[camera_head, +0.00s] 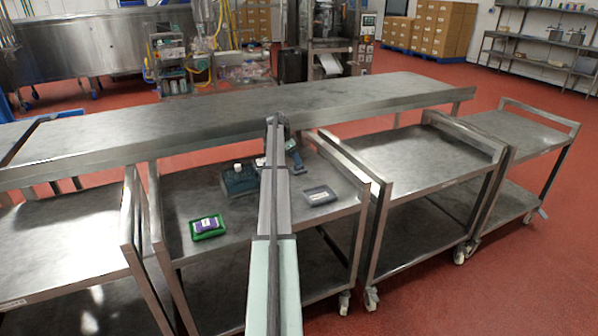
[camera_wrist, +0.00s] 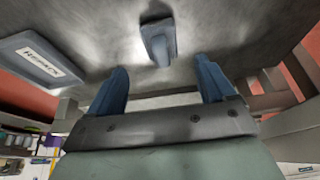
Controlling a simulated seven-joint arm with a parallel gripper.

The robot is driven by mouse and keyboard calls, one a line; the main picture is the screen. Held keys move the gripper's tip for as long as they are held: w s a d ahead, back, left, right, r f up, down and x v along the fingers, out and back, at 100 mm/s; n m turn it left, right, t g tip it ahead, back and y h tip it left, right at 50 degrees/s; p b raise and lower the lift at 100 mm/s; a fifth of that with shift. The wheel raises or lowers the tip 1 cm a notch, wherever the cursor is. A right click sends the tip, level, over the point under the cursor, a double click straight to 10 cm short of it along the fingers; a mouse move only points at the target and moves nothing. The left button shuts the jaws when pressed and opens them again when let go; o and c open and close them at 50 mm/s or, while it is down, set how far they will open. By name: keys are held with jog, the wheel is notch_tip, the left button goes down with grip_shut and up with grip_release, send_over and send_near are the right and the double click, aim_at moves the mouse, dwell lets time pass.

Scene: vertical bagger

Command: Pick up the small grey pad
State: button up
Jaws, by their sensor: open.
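The small grey pad (camera_head: 320,195) lies flat on the top shelf of the middle cart, right of my arm in the head view. It is a flat rectangle with a pale label. In the wrist view the grey pad (camera_wrist: 38,60) shows at the left, outside and apart from my fingers. My gripper (camera_wrist: 160,65) is open, its two blue-grey fingers spread above the cart top. A small blue-grey object (camera_wrist: 157,40) shows beyond the gap between the fingertips, and nothing is gripped. In the head view my arm hides most of the gripper.
A green pad with a purple label (camera_head: 207,227) and a dark box-like item (camera_head: 239,180) share the cart top (camera_head: 185,200), left of my arm. A long steel table (camera_head: 200,115) stands behind. Another cart (camera_head: 430,155) stands to the right, its top clear.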

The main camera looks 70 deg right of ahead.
aim_at(299, 169)
jog(key=shift+x, duration=3.4)
jog(key=shift+d, duration=0.1)
jog(key=c, duration=1.1)
